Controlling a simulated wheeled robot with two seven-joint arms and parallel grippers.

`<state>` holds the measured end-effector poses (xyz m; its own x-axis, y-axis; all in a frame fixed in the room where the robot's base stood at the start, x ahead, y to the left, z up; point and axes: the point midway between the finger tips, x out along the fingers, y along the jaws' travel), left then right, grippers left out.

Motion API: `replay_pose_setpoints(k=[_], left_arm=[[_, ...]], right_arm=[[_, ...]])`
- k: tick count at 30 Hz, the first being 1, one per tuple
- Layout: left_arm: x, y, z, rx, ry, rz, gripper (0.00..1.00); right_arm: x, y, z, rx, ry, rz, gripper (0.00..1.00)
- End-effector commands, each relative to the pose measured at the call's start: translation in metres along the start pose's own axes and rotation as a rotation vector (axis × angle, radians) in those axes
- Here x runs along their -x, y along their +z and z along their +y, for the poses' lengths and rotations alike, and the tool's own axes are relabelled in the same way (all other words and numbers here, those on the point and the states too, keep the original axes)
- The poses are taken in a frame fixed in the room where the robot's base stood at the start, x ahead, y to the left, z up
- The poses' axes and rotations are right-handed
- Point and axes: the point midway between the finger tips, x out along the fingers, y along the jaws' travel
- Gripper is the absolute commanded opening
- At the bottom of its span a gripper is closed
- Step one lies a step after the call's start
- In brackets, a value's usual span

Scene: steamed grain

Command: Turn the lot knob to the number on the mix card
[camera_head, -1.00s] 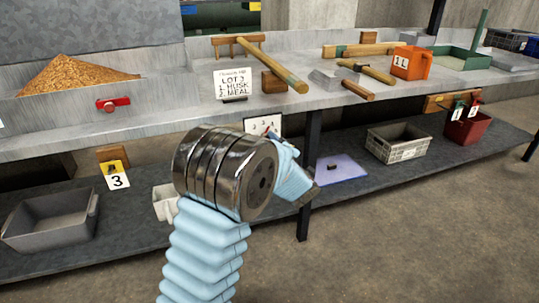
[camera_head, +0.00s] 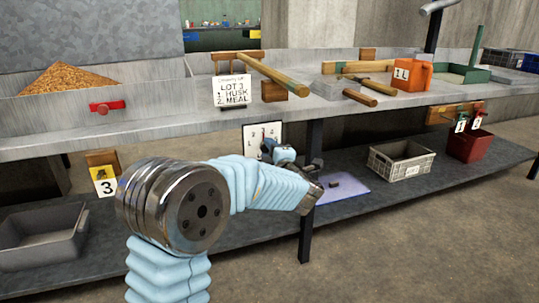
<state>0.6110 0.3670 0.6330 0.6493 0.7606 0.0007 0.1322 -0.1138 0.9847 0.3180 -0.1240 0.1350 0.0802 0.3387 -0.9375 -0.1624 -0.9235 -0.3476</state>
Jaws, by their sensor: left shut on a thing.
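The mix card (camera_head: 231,91) stands on the counter and reads LOT, what looks like 3, then 1. HUSK, 2. MEAL. The white lot dial plate (camera_head: 249,132) hangs below the counter's front edge with small numbers around it. My left gripper (camera_head: 268,148) is at the plate's lower middle, shut on the lot knob. The knob is hidden behind the gripper, so its pointing direction cannot be read. My left arm bends across the front of the lower shelf. My right gripper is not in view.
A grain heap (camera_head: 68,78) and a red handle (camera_head: 107,107) are at the left. A grey bin (camera_head: 42,240), white crate (camera_head: 400,162) and purple mat (camera_head: 340,189) lie below. A table leg stands right of my arm.

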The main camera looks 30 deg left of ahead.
Motion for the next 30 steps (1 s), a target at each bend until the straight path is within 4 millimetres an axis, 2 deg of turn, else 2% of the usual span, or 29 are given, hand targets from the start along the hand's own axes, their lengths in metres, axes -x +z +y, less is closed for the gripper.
replay_pose_setpoints(k=[10,11,15,25,30], left_arm=[[0.0,0.0,-0.001,0.0,-0.003,0.0,0.05],[0.0,0.0,-0.001,0.0,-0.003,0.0,0.4],[0.0,0.0,-0.001,0.0,-0.002,0.0,0.6],[0.003,0.001,0.0,0.001,-0.001,-0.001,0.6],[0.029,0.0,0.001,0.001,-0.002,-0.003,0.6]], right_arm=[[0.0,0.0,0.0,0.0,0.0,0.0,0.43],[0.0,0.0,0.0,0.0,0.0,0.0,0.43],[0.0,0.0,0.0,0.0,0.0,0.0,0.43],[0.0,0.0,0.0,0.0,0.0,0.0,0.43],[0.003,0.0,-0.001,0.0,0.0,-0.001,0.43]])
